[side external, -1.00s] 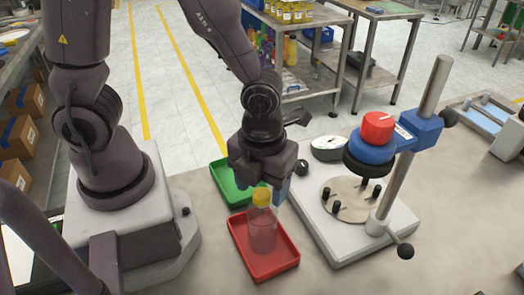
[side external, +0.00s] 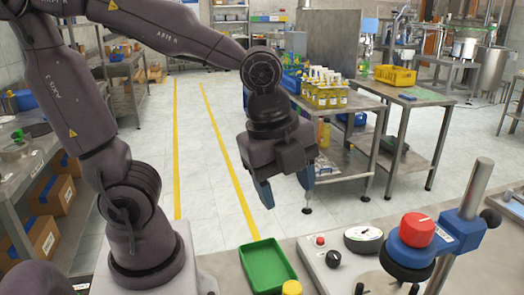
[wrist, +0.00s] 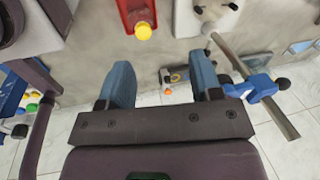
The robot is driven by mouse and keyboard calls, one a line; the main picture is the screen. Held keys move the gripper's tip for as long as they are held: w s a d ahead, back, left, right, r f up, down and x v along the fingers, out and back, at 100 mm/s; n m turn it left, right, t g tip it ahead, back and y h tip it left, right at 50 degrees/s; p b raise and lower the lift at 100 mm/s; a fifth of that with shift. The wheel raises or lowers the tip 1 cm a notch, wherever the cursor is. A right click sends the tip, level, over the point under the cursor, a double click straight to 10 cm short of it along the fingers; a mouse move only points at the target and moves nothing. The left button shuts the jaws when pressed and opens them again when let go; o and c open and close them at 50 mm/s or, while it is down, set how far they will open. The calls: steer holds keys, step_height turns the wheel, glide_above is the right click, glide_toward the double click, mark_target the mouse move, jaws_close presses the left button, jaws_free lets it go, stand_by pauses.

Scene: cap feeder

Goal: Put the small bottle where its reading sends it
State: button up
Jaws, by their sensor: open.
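The small bottle shows only its yellow cap (side external: 291,287) at the bottom edge of the side view.
A green tray (side external: 250,262) lies on the bench left of the tester and looks empty. The tester's metal post (side external: 470,205) rises at right. A metal table (side external: 350,108) with several yellow bottles stands behind. The air around my gripper is clear.

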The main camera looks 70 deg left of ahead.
steer(key=s+a+r+n+t, duration=0.2)
steer(key=a+r+n+t, duration=0.1)
steer(key=n, duration=1.3)
steer(key=a+r, duration=0.1)
steer(key=a, duration=0.1)
steer(key=shift+s+a+r, duration=0.3)
steer(key=shift+s+r, duration=0.05)
steer(key=shift+s, duration=0.05)
